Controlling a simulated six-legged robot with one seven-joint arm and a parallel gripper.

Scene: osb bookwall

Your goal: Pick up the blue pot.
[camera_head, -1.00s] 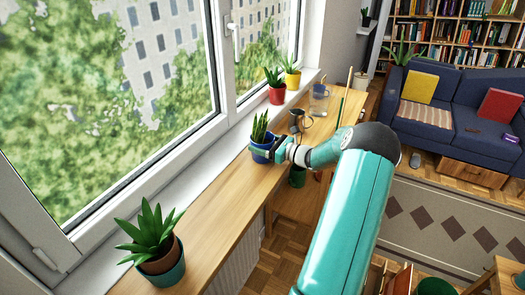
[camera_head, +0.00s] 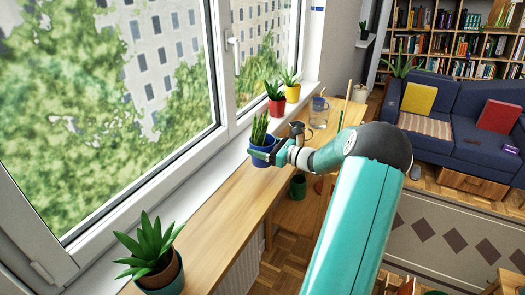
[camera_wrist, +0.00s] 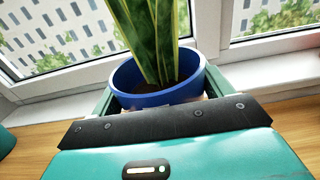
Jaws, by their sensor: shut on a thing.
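The blue pot (camera_head: 262,148) holds a tall, upright snake plant with yellow-edged leaves. My gripper (camera_head: 265,155) is shut on the pot, with its fingers on either side of the pot wall. The pot appears upright by the window, over the wooden counter. In the wrist view the blue pot (camera_wrist: 160,88) sits between my gripper's fingers (camera_wrist: 155,98), and the plant's leaves run out of the top of the picture. The pot's lower part is hidden there by my gripper. The gap between pot and counter is hard to judge.
A red pot (camera_head: 276,107) and a yellow pot (camera_head: 292,94) stand on the sill beyond. A mug (camera_head: 299,131) and a glass jar (camera_head: 319,114) stand on the counter. A teal pot (camera_head: 165,281) with a plant is at the near end. The counter (camera_head: 215,215) between is clear.

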